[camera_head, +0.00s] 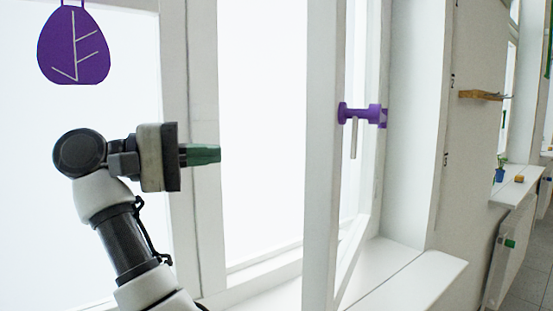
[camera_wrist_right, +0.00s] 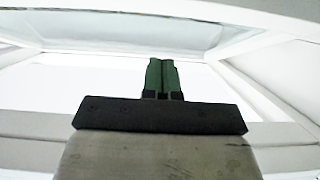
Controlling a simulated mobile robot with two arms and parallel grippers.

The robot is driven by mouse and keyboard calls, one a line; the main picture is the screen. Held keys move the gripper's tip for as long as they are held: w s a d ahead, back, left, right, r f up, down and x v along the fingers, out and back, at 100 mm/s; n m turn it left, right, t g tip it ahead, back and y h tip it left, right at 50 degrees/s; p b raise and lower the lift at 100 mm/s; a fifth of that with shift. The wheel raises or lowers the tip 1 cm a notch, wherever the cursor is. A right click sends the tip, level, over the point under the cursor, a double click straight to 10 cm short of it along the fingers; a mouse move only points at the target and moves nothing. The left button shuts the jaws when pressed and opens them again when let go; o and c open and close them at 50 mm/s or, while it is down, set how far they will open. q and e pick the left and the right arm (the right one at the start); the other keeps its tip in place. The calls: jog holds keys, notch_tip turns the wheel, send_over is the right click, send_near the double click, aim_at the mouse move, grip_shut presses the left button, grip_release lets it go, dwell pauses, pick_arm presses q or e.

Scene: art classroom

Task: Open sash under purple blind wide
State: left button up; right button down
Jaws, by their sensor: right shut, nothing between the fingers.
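A white window sash (camera_head: 322,190) stands swung open into the room, seen at a steep angle. A purple handle fitting (camera_head: 362,114) with a grey lever hanging down is on it. My right gripper (camera_head: 216,154) is shut and empty, its green fingertips pointing right, in front of the bright window opening to the left of the sash. It appears apart from the sash. In the right wrist view, the green fingers (camera_wrist_right: 162,75) are together, with white frame parts around them. No purple blind is clearly visible. My left gripper is out of view.
A purple leaf-shaped ornament (camera_head: 73,45) hangs at the upper left. A white sill (camera_head: 410,280) runs below the sash. Farther right are a wooden wall shelf (camera_head: 485,95), a small blue pot (camera_head: 499,175) on another sill and a radiator (camera_head: 508,255).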

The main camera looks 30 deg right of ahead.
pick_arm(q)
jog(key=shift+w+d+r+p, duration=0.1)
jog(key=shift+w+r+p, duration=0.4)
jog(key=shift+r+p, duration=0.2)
pick_arm(e)
jog(key=s+x, duration=0.2)
jog(key=x, duration=0.9)
jog(key=shift+s, duration=0.45)
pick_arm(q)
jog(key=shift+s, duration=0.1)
pick_arm(e)
jog(key=shift+a, duration=0.1)
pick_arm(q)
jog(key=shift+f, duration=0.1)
